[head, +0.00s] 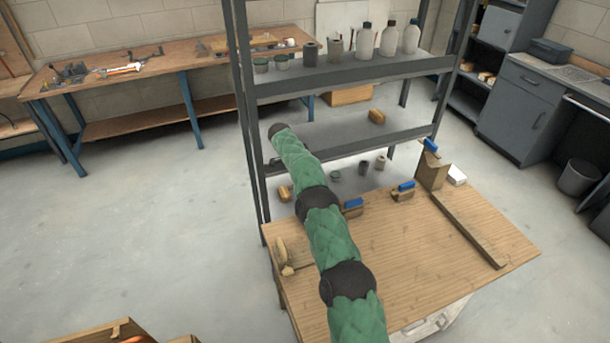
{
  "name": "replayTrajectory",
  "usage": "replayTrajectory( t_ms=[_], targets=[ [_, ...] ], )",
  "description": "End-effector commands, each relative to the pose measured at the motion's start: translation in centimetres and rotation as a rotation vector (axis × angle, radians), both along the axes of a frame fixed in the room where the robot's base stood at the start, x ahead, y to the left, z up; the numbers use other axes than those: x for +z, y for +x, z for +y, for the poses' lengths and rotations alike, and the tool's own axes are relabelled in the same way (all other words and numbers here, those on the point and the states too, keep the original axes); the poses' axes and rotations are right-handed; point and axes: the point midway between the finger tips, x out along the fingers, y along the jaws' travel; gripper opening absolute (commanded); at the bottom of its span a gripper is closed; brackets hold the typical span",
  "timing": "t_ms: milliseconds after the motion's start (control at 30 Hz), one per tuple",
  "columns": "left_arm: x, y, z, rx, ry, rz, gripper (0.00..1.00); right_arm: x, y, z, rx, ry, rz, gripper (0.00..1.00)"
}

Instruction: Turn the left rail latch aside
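A wooden table (400,262) stands at the lower right in the head view. A block with a blue top (353,204) sits at its back edge, just right of my green-sleeved arm, which partly covers it. A similar blue-topped block (404,190) is farther right. A taller wooden piece with a blue top (431,160) stands at the back right corner. A tan wooden piece (282,254) stands at the table's left edge. I cannot tell which is the left rail latch. My arm reaches from the bottom over the table toward the shelf; no gripper fingers show.
A dark metal shelf (350,78) with bottles and jars stands behind the table. A long wooden bar (466,230) lies along the table's right side. A workbench (130,85) is at the back left.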

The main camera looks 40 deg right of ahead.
Motion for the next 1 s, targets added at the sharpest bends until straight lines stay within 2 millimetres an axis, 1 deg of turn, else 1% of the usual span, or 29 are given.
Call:
replayTrajectory(
  t_ms=[533,567,600,633,667,1000],
  targets=[
    [0.14,0.00,0.00,0.000,0.000,0.000,0.40,0.04,0.04,0.00,-0.020,0.001,-0.002,0.00],
    [0.14,0.00,0.00,0.000,0.000,0.000,0.40,0.04,0.04,0.00,-0.019,0.001,-0.002,0.33],
    [0.14,0.00,0.00,0.000,0.000,0.000,0.40,0.04,0.04,0.00,-0.019,0.001,-0.002,0.44],
    [0.14,-0.01,-0.01,0.000,0.000,0.000,0.40,0.04,0.03,0.00,-0.019,0.001,-0.002,0.52],
    [0.14,-0.01,-0.01,0.000,0.000,0.000,0.40,0.04,0.03,0.00,-0.019,0.001,-0.002,0.54],
    [0.14,0.01,0.00,0.000,0.000,0.000,0.40,0.20,0.05,0.06,-0.018,0.000,-0.001,0.54]
  ],
)
